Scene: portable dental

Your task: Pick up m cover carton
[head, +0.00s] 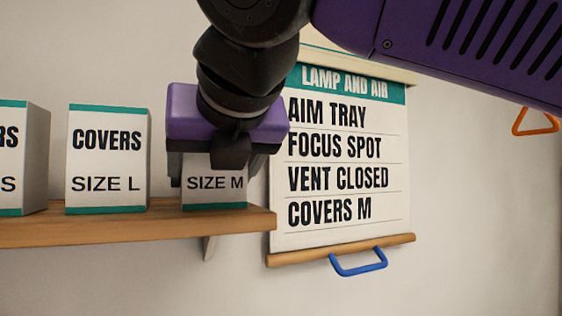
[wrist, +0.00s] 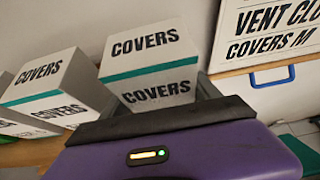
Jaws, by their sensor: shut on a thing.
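The m cover carton (head: 214,190) is white with teal bands and reads "SIZE M" in the head view. It stands near the right end of the wooden shelf (head: 120,230), its upper part hidden behind my gripper (head: 222,168). My gripper has come down over it and is shut on it, one finger at each side. In the wrist view the carton (wrist: 150,58) shows its top and a face, both marked "COVERS", just beyond the gripper body. The carton's base looks level with the shelf; I cannot tell whether it touches.
A "SIZE L" carton (head: 107,160) stands just left, with a small gap. Another carton (head: 22,160) stands at the far left. A wall chart (head: 340,160) with a blue handle (head: 358,264) hangs close right of the shelf end. An orange hook (head: 535,121) is at far right.

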